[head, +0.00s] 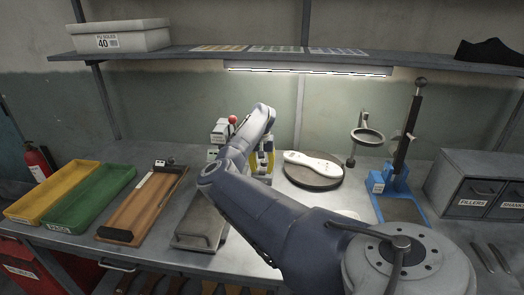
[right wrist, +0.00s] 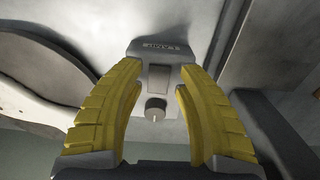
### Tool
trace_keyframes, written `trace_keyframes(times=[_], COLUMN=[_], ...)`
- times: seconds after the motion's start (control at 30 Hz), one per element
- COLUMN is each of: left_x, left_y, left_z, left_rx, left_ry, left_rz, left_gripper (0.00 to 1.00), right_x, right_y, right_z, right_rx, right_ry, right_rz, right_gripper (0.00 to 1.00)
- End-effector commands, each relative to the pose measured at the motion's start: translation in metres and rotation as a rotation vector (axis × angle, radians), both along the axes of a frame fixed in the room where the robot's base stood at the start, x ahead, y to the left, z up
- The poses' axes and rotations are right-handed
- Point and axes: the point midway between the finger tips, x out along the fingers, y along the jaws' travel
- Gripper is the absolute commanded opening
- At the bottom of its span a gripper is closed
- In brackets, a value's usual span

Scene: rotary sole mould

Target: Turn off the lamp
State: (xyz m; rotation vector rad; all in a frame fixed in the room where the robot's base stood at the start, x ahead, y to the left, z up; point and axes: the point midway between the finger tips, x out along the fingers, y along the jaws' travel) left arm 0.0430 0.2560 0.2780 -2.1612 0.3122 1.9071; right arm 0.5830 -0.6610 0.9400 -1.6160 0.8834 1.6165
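The lamp (head: 310,70) is a long strip under the shelf, and it is lit. In the right wrist view a grey plate (right wrist: 153,50) with an upside-down label, seemingly LAMP, carries a small block (right wrist: 158,78) and a round knob (right wrist: 156,109). My right gripper (right wrist: 160,72) is open, its yellow fingers on either side of the block and knob with gaps showing. In the head view my right gripper (head: 264,162) is partly hidden behind my arm, which also hides the switch plate. My left gripper is not in view.
A round turntable (head: 312,182) with a white sole mould (head: 312,164) stands just right of the gripper. A blue press (head: 395,190) and grey drawers (head: 482,185) are farther right. A red-knobbed device (head: 222,130) stands behind my arm. Yellow (head: 50,190) and green (head: 90,200) trays lie left.

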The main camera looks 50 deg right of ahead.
Motion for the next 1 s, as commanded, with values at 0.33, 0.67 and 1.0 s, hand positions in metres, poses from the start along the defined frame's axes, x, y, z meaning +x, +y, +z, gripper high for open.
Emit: trace_keyframes(times=[0.33,0.67,1.0], left_x=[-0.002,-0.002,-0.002], left_y=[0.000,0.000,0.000], left_z=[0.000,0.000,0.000], left_rx=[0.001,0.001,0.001], left_ry=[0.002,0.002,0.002], left_rz=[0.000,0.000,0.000], left_gripper=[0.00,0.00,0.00], right_x=[0.000,0.000,0.000], right_y=[0.000,0.000,0.000], right_z=[-0.017,-0.017,-0.017], right_rx=[0.000,0.000,0.001], right_ry=[0.000,0.000,-0.001], right_rz=[0.000,0.000,0.000], right_gripper=[0.34,0.29,0.00])
